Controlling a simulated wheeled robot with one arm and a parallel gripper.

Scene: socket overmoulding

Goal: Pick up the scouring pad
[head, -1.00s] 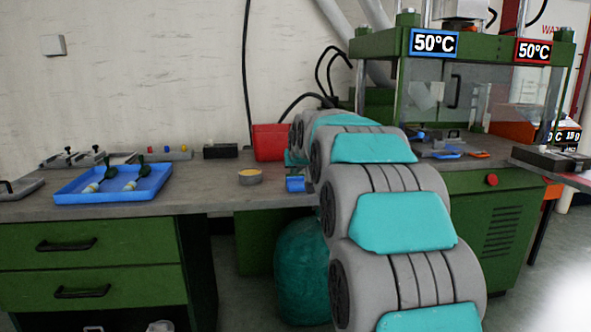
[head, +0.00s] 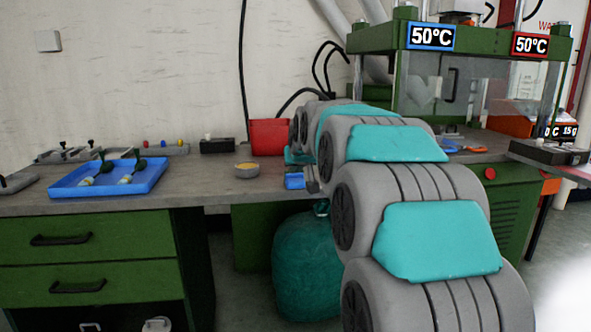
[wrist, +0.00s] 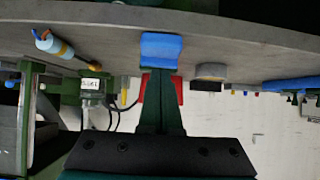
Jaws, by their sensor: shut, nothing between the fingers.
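My gripper has blue fingertips, shut and empty, and is apart from the round item. In the head view my gripper (head: 294,181) is low at the bench's front edge, to the right of the item. My arm hides part of the bench behind it.
A blue tray (head: 110,190) with several tools stands on the bench at left. A red bin (head: 269,137) and a black box (head: 217,145) stand behind the round item. A green press (head: 480,92) stands at right. Bench around the item is clear.

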